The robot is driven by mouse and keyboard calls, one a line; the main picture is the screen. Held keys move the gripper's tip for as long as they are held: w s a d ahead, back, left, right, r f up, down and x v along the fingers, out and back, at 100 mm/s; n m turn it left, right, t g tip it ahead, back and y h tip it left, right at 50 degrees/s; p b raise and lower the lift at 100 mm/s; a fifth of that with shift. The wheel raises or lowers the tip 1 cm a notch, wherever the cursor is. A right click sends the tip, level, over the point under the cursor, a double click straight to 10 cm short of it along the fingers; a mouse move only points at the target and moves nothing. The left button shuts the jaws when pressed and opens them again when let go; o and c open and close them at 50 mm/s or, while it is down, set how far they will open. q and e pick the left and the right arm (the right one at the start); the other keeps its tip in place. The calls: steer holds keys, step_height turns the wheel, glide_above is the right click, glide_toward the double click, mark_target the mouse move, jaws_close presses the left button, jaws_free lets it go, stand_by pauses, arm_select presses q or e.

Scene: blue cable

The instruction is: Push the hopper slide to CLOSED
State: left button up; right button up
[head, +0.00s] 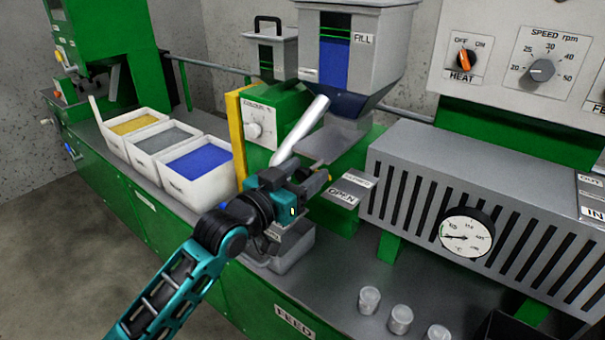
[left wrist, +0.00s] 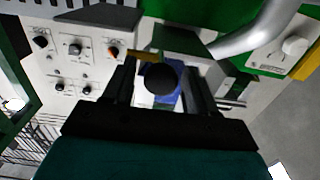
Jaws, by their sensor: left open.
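The hopper (head: 385,50) is a grey box with a blue-filled window and a FILL label. Beneath it are OPEN (head: 341,196) and CLOSED (head: 361,183) labels on the green machine. My left gripper (head: 318,181) is beside these labels, below the hopper. In the left wrist view, a round black knob (left wrist: 162,80) appears between the open fingers (left wrist: 160,88), with a short brass-coloured piece (left wrist: 146,56) beyond it. Whether the fingers touch the knob cannot be told. The gripper hides the knob in the head view, and the slide plate is not clearly seen. My right gripper is out of view.
White bins of yellow, grey and blue material (head: 198,174) stand left of the arm. A slanted silver pipe (head: 301,130) is close behind the gripper. A slotted grey barrel cover with a gauge (head: 466,233) lies right, and small cups (head: 400,318) stand in front.

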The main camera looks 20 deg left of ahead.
mark_target(321, 159)
arm_select(q)
steer(key=shift+c, duration=0.5)
jaws_close()
steer(key=shift+w+d+r, duration=0.1)
steer(key=shift+w, duration=0.3)
steer(key=x, duration=0.5)
steer(key=shift+w+d+p, duration=0.1)
steer(key=shift+w+p, duration=0.1)
steer(key=shift+p, duration=0.15)
steer(key=shift+r, duration=0.1)
